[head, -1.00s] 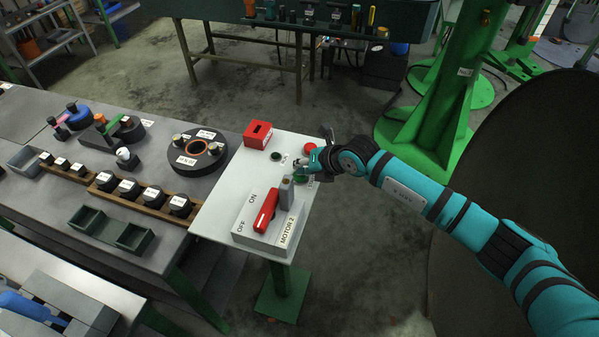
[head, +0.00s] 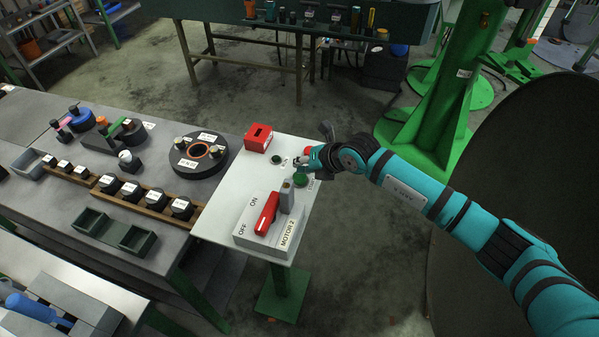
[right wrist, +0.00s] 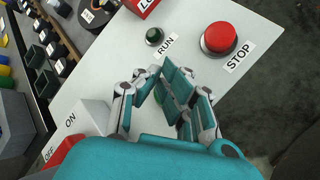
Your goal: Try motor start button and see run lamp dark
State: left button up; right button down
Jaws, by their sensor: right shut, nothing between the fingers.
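The white control panel (head: 230,190) stands at the end of the workbench. The run lamp (head: 276,160) is dark green and unlit; it also shows beside the RUN label in the right wrist view (right wrist: 155,36). The green start button (head: 300,180) is just below my right gripper (head: 297,162) in the head view. In the right wrist view the fingers (right wrist: 163,76) are shut, empty, and hide most of that button. Whether they touch it I cannot tell. The red stop button (right wrist: 219,38) is clear in that view. My left gripper is out of view.
A MOTOR 2 switch box (head: 260,237) with a red handle (head: 266,213) is at the panel's near end. A red box (head: 258,138) is at its far end. Parts fill the grey bench (head: 60,210) to the left. A green column (head: 440,110) stands behind my right arm.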

jog(key=shift+r, duration=0.15)
jog(key=shift+r+p, duration=1.75)
jog(key=shift+r, duration=0.75)
